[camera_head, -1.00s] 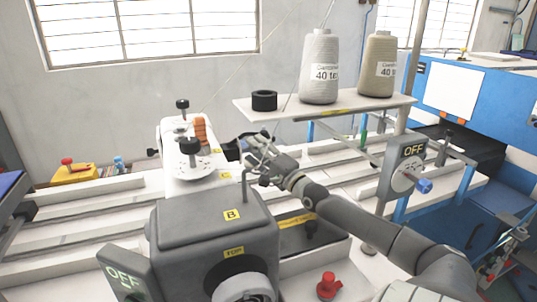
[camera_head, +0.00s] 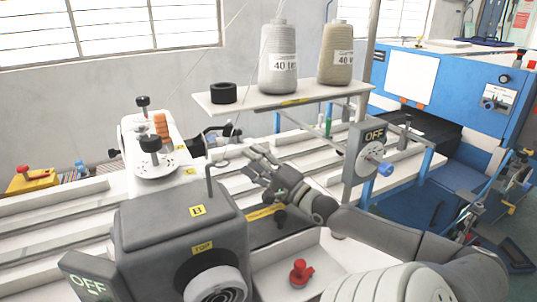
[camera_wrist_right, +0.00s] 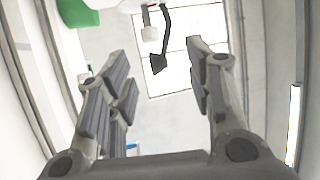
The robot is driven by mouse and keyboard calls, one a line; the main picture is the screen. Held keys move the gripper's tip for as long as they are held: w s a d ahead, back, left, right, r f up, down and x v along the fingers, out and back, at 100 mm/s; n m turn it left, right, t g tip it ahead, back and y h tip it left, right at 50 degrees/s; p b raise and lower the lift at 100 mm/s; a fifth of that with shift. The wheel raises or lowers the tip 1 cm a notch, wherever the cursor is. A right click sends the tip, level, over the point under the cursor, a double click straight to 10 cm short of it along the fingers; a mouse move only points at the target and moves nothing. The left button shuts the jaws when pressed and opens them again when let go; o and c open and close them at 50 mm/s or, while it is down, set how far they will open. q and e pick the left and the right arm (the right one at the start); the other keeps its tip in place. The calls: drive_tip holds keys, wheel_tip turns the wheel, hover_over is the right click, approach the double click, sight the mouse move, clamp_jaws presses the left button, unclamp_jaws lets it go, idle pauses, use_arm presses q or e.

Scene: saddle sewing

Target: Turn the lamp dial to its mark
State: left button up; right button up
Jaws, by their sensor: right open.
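A dial with a blue knob (camera_head: 384,169) sits on a grey plate marked OFF (camera_head: 374,135), on a post right of the thread stand. A second OFF plate (camera_head: 88,282) is at the lower left. I cannot tell which control is the lamp dial. My right gripper (camera_head: 250,170) is open and empty, behind the grey machine head and left of the blue knob, well apart from it. In the right wrist view its padded fingers (camera_wrist_right: 156,52) stand wide apart, with a dark curved piece (camera_wrist_right: 164,42) beyond them. My left gripper is out of view.
A shelf (camera_head: 345,91) holds a grey thread cone (camera_head: 278,62), a beige cone (camera_head: 335,55) and a black ring (camera_head: 223,93). The grey machine head (camera_head: 180,235) stands in front. A red knob (camera_head: 300,272) sits near the front. A blue machine (camera_head: 470,90) stands at right.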

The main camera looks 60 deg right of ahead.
drive_tip(key=shift+r+v, duration=0.2)
drive_tip(key=shift+v, duration=0.6)
drive_tip(key=shift+r+v, duration=0.15)
drive_tip(key=shift+v, duration=0.6)
drive_tip(key=shift+r+v, duration=0.2)
drive_tip(key=shift+v, duration=0.6)
drive_tip(key=shift+s, duration=0.15)
